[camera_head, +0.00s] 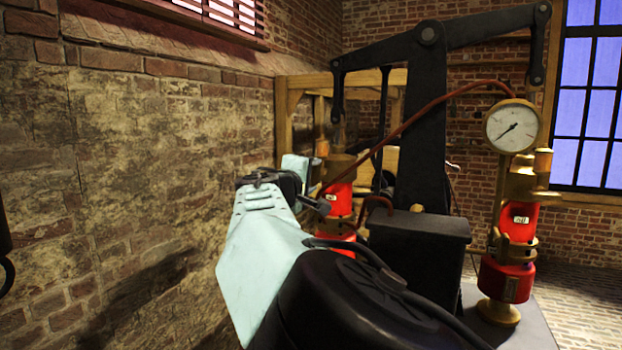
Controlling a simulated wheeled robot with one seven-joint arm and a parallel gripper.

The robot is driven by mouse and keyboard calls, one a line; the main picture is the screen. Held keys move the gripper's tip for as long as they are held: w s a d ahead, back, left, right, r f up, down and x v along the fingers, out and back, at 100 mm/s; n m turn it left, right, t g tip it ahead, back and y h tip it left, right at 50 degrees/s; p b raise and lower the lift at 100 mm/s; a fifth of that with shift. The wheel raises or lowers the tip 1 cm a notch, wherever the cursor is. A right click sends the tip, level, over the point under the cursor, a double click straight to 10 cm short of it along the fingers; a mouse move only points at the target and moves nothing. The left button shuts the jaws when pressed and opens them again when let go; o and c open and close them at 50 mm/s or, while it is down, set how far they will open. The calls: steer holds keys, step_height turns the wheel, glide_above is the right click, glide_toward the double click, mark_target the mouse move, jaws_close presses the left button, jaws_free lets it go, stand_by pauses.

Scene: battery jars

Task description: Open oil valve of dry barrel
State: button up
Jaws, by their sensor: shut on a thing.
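Two red and brass barrels stand on the machine. The left barrel (340,198) is partly hidden by my arm and the machine's dark parts. The right barrel (517,225) stands clear, with a round white dial gauge (514,127) above it. An orange cup (322,148) sits beside the left barrel's top, and another orange cup (543,161) beside the right one's. My pale and black arm reaches up from the bottom toward the left barrel. Its far end is close to that barrel's left side. My fingertips are hidden, and I cannot make out a valve or which barrel is dry.
A black beam (432,38) on a dark column (423,130) spans both barrels. A dark box (416,237) and a red hose (420,118) lie between them. A brick wall (150,180) is close on the left. Open floor (585,300) shows at right.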

steer(key=shift+n, duration=0.8)
steer(key=o, duration=1)
steer(key=shift+f, duration=0.1)
